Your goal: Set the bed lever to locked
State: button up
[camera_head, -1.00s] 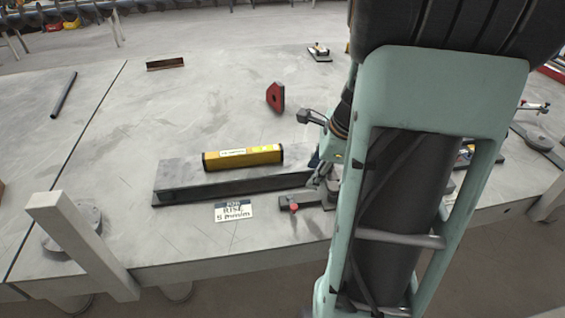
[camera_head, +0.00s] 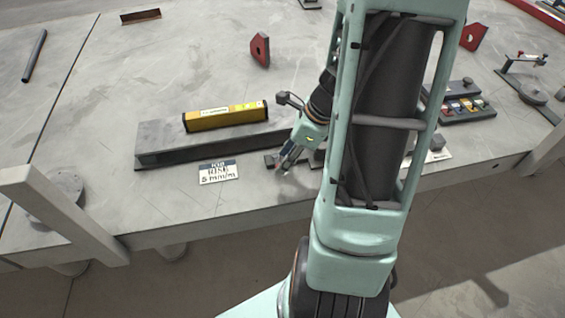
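My gripper (camera_head: 285,166) is low over the front of the grey table, at the right end of a dark steel bar. It points down and left onto a small dark metal fitting (camera_head: 271,162) on the table. One second ago this fitting showed a short arm with a red knob, which may be the bed lever. The gripper now covers most of it, so its position cannot be read. The fingers are small and overlap the fitting; I cannot tell whether they are open, shut or touching it.
A yellow level (camera_head: 225,118) lies on the dark bar (camera_head: 165,152), with a "RISE 5 mm/m" card (camera_head: 218,172) in front. A red block (camera_head: 260,49) stands behind. A black tray of coloured parts (camera_head: 466,107) is right of my arm.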

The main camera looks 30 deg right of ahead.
aim_at(277, 162)
jog(key=shift+x, duration=1.2)
grip_shut()
